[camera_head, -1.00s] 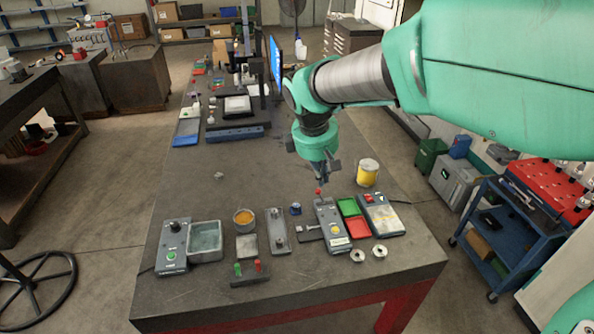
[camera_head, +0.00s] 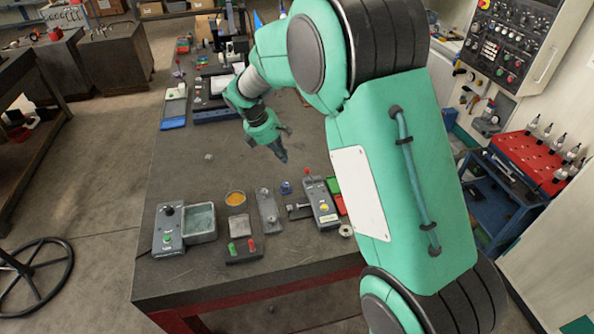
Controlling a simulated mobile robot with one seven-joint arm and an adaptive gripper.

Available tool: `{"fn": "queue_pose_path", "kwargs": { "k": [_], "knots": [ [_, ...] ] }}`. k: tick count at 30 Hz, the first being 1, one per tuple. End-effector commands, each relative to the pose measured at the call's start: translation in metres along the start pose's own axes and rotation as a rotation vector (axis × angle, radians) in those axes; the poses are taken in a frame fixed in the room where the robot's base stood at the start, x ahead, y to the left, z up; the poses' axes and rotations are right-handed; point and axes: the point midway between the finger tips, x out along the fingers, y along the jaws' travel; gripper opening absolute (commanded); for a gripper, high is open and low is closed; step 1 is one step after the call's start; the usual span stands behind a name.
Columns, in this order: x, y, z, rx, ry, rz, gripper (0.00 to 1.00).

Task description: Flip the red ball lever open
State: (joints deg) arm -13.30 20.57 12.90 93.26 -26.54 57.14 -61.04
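The red ball lever (camera_head: 306,171) stands at the far end of a grey control box (camera_head: 321,203) with a yellow button, on the dark workbench. Its red ball points up from the box. My gripper (camera_head: 282,154) hangs above the bench, up and to the left of the red ball in the picture, apart from it. The fingers are small and dark, and their opening cannot be made out. Nothing is seen in them.
Left of the box lie a grey plate with knobs (camera_head: 268,210), a cup of orange contents (camera_head: 236,199), a grey bin (camera_head: 199,223) and a block with green and red handles (camera_head: 243,251). My arm hides the bench's right side.

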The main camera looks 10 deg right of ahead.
Motion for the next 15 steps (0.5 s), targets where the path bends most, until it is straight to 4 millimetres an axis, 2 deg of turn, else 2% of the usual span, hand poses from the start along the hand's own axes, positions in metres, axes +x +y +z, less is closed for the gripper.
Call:
{"fn": "queue_pose_path", "kwargs": {
  "k": [6,15],
  "knots": [
    [0.028,0.02,-0.022,-0.127,-0.035,-0.02,0.0],
    [0.045,0.031,-0.036,-0.206,-0.056,-0.031,0.0]
  ]
}}
